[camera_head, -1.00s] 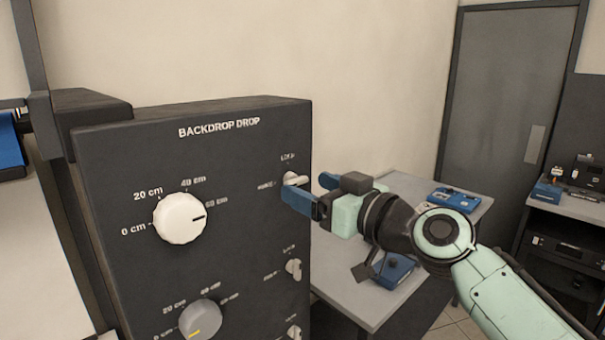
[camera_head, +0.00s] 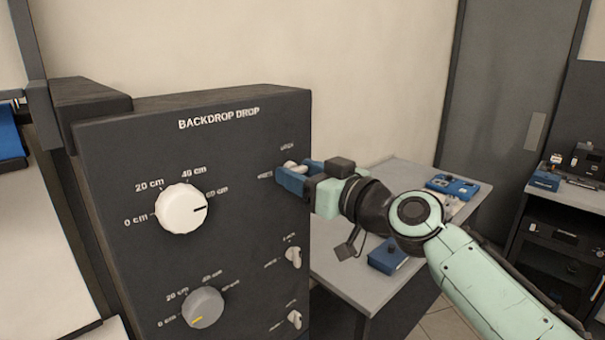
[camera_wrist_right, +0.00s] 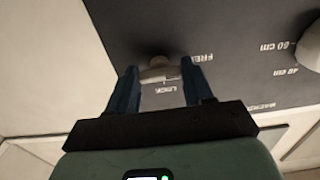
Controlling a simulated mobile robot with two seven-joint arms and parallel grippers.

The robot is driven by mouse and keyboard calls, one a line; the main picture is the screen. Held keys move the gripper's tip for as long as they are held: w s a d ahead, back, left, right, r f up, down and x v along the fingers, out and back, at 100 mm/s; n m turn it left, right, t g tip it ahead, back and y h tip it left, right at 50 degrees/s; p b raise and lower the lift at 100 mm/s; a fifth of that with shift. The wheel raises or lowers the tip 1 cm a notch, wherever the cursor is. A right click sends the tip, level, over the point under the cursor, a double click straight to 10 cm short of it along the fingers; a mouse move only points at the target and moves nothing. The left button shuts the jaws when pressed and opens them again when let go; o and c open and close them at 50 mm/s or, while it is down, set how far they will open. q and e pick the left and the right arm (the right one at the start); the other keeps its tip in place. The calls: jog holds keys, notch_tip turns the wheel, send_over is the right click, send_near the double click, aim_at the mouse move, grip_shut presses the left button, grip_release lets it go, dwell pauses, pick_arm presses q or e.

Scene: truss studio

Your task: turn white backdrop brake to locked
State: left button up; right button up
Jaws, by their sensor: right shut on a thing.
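The white backdrop brake (camera_head: 290,164) is a small pale lever knob at the upper right of the dark "BACKDROP DROP" panel (camera_head: 240,150). A label above it seems to read LOCK and one to its left FREE. My right gripper (camera_head: 287,175) has its blue fingers shut on this knob. In the right wrist view the knob (camera_wrist_right: 157,70) sits between the fingertips, with LOCK and FREE printed close by. The fingers hide part of the knob in the head view, and I cannot tell its exact angle. My left gripper is not in view.
A white dial (camera_head: 180,209) and a grey dial (camera_head: 203,307) are on the panel's left. Two more brake knobs (camera_head: 294,257) (camera_head: 295,319) are below the held one. A grey table (camera_head: 345,272) with blue boxes (camera_head: 388,256) stands to the right, under my right arm.

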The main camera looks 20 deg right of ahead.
jog(key=shift+m, duration=0.4)
jog(key=m, duration=0.8)
jog(key=m+p, duration=0.1)
jog(key=m, duration=0.3)
jog(key=shift+m, duration=0.4)
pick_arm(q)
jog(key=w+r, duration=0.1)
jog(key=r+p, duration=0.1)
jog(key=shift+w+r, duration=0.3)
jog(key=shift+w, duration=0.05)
pick_arm(e)
jog(key=m, duration=0.4)
jog(key=shift+m, duration=0.3)
jog(key=o, duration=1)
jog(key=shift+o, duration=0.2)
